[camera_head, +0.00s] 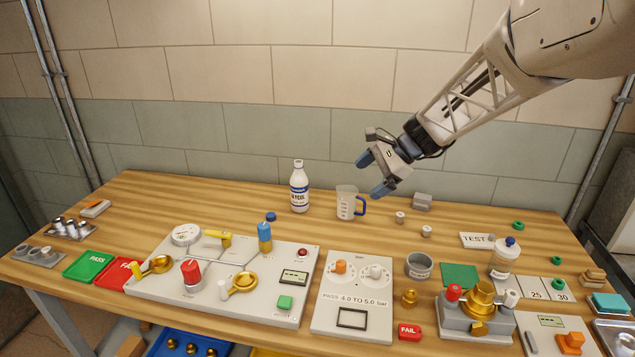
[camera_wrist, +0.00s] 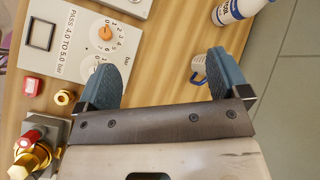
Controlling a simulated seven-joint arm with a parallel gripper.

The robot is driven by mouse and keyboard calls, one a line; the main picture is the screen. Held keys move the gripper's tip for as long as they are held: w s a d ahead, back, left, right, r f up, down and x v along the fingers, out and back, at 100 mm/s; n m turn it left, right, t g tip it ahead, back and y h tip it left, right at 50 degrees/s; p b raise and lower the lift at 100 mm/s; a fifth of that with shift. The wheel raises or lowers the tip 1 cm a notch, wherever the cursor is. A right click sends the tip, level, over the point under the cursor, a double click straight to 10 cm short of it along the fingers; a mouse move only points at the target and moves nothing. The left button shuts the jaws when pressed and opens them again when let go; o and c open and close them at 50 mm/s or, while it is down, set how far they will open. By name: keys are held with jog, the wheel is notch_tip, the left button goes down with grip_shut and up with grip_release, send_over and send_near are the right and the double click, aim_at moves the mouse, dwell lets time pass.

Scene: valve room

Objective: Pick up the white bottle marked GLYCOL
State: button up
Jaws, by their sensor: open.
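The white bottle (camera_head: 299,187) with a dark blue label band stands upright at the back of the bench, left of the measuring jug; its lettering is too small to read for certain. In the wrist view the bottle (camera_wrist: 238,8) shows at the top, partly cut off by the frame. My gripper (camera_head: 374,173) is open and empty, above the bench to the right of the bottle and over the clear measuring jug (camera_head: 347,203) with a blue handle. In the wrist view my gripper (camera_wrist: 162,72) shows two blue fingertips spread apart with nothing between them; the bottle is beyond them.
A valve panel (camera_head: 150,288) with gold valves and a blue-handled valve lies in front of the bottle. A gauge box (camera_head: 353,320) with dials sits right of it. The wall is close behind the bench.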

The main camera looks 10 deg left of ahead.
jog(key=w+a+f+m+y, duration=0.1)
jog(key=w+a+f+m, duration=0.15)
jog(key=w, duration=0.25)
jog(key=w+a+f+m+y, duration=0.1)
jog(key=w+a+f, duration=0.15)
jog(key=w, duration=0.25)
jog(key=m+y, duration=0.3)
send_near(299, 183)
jog(key=w, duration=0.2)
jog(key=w+d, duration=0.1)
jog(key=shift+d+f, duration=0.1)
jog(key=shift+f, duration=0.3)
jog(key=x, duration=0.6)
jog(key=shift+a+f, duration=0.2)
jog(key=shift+a, duration=0.15)
jog(key=shift+s+a, duration=0.1)
jog(key=shift+a, duration=0.05)
jog(key=shift+x, duration=2.45)
jog(key=shift+s+f, duration=0.1)
jog(key=c, duration=1.1)
